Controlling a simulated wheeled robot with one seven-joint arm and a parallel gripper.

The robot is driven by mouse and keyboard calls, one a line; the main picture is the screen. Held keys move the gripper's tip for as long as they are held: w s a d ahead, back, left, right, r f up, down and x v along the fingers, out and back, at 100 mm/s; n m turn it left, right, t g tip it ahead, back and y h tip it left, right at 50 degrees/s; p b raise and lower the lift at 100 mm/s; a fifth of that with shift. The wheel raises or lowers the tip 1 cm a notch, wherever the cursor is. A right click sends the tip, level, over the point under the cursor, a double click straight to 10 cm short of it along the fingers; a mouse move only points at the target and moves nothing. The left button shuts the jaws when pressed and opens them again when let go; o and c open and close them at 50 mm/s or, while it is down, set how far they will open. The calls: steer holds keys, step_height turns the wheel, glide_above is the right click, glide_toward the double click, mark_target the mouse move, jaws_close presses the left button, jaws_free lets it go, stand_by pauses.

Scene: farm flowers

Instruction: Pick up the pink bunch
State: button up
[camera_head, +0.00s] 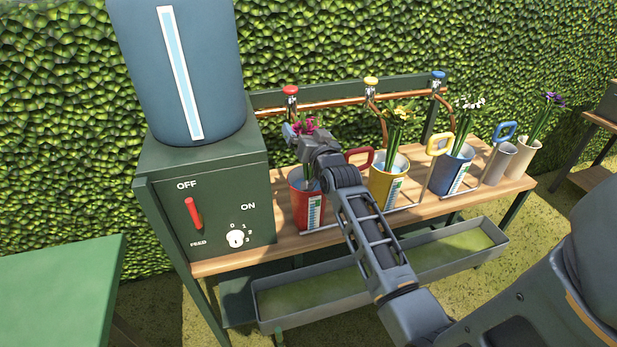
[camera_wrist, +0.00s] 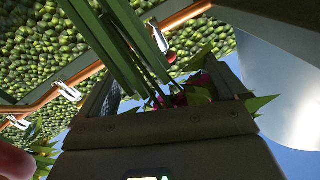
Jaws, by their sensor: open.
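The pink bunch (camera_head: 308,124) has magenta blooms and stands in the red bucket (camera_head: 299,190) on the wooden bench, next to the green machine. My gripper (camera_head: 293,131) is at the blooms and hides part of the bunch and bucket. In the wrist view, my gripper (camera_wrist: 165,82) is open, with a finger on each side. Green stems and leaves of the pink bunch (camera_wrist: 180,98) pass between the fingers, with pink petals close to the palm. I cannot tell whether either finger touches the stems.
To the right stand a yellow bucket (camera_head: 389,188) with yellow flowers, a blue bucket (camera_head: 452,171) with white flowers, and two narrower pots, one holding purple flowers. A copper pipe (camera_head: 330,101) with coloured taps runs behind. A grey trough (camera_head: 300,300) lies below.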

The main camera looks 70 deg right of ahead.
steer(key=c, duration=1.6)
steer(key=shift+c, duration=0.2)
step_height(320, 180, up, 28)
